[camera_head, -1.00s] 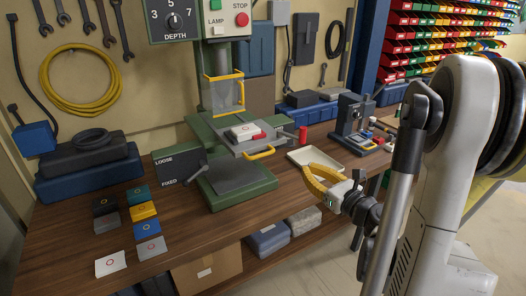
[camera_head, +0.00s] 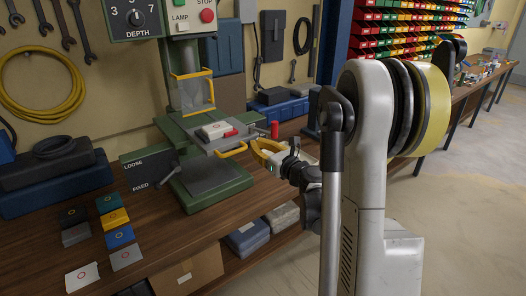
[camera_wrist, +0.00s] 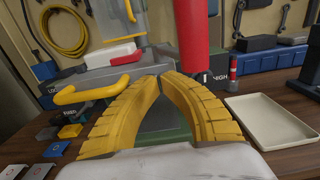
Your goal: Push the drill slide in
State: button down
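The drill slide (camera_head: 238,142) is a grey plate under the green drill press, sticking out towards the front right. Its yellow handle (camera_head: 232,150) is on its front edge. A white block with a red end (camera_head: 214,131) sits on the slide. My gripper (camera_head: 257,148) is just right of the handle, at about its height in the picture. In the wrist view the yellow handle (camera_wrist: 95,92) lies left of the fingers, apart from them. The yellow fingertips (camera_wrist: 161,79) meet with nothing seen between them. A large red grip (camera_wrist: 193,38) stands just beyond the tips.
A LOOSE/FIXED lever plate (camera_head: 147,172) is left of the press base. A cream tray (camera_wrist: 272,120) and a small red cylinder (camera_wrist: 232,66) are to the right. Coloured blocks (camera_head: 115,219) lie at the bench's front left.

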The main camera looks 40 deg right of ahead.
jog(key=shift+w, duration=0.1)
jog(key=w, duration=1.4)
jog(key=shift+w+a, duration=0.1)
jog(key=shift+a, duration=0.15)
